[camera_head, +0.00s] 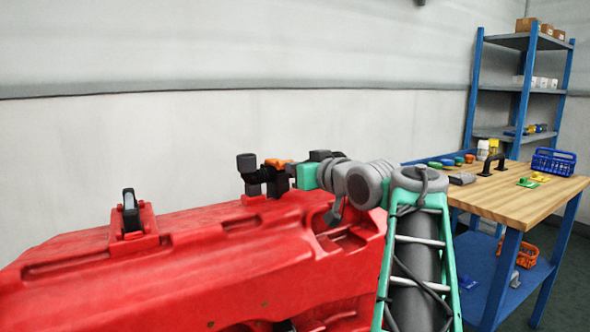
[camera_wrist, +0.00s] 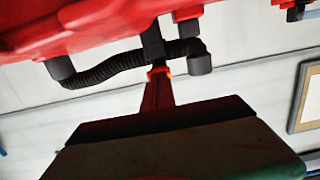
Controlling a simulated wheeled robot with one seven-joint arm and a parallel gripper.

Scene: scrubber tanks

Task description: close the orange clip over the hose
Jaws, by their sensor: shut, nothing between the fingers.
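The black ribbed hose (camera_wrist: 112,67) runs across the wrist view between two dark end fittings. In the head view, part of the hose (camera_head: 263,174) shows above the red machine. The orange clip (camera_wrist: 167,71) is at the hose beside a black post, mostly hidden by my fingertips. It also shows as a small orange piece in the head view (camera_head: 275,162). My gripper (camera_wrist: 158,76) is shut and empty, its tips at the clip, seemingly touching it. I cannot tell whether the clip is latched.
The red scrubber machine (camera_head: 180,270) fills the lower left, with a black lever (camera_head: 130,210) on top. A wooden workbench (camera_head: 500,196) with small parts and a blue basket (camera_head: 553,161) stands at right, before blue shelving (camera_head: 525,90).

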